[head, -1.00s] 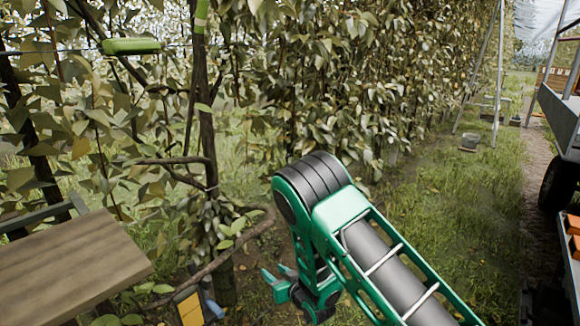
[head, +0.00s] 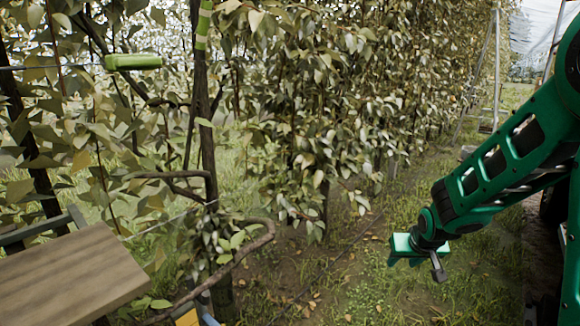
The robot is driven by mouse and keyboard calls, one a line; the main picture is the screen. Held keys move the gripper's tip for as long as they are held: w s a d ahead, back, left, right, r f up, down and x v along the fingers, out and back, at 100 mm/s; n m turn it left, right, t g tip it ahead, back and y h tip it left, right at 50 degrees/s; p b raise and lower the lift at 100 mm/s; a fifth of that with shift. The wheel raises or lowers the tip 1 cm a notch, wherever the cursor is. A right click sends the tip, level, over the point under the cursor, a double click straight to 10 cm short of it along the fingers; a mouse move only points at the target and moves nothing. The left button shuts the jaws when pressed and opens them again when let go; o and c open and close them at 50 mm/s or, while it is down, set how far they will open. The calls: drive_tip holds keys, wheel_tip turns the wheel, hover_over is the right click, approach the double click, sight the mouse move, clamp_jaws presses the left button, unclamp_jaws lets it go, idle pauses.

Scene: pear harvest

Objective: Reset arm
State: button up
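My green and black arm comes in from the right edge in the head view. My gripper (head: 405,260) is at its lower end, right of centre, above the grass and leaf litter. It points down and to the left. Its fingers are small and seen at an angle, so I cannot tell whether they are open. I see nothing held in it, and it is apart from the branches and leaves.
A tree trunk (head: 207,150) with a low curved branch (head: 235,258) stands left of centre. A wooden board (head: 65,275) fills the lower left. A green box (head: 133,62) hangs on a wire. A metal ladder (head: 494,75) stands far right. Grass between is open.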

drive_tip(key=s+d+r+m+g, duration=0.2)
drive_tip(key=s+d+r, duration=0.2)
drive_tip(key=s+d, duration=0.45)
drive_tip(key=s+r+m+g, duration=0.1)
drive_tip(key=s+r+g, duration=0.1)
drive_tip(key=s, duration=1.1)
drive_tip(key=s+r+m+g, duration=0.2)
drive_tip(key=s+r, duration=0.1)
drive_tip(key=s, duration=1.1)
drive_tip(key=shift+d+y, duration=0.35)
drive_tip(key=shift+y, duration=0.05)
drive_tip(key=shift+r, duration=0.1)
drive_tip(key=shift+w+f+g, duration=0.25)
drive_tip(key=shift+w+g, duration=0.05)
drive_tip(key=shift+w, duration=0.3)
drive_tip(key=shift+c, duration=0.3)
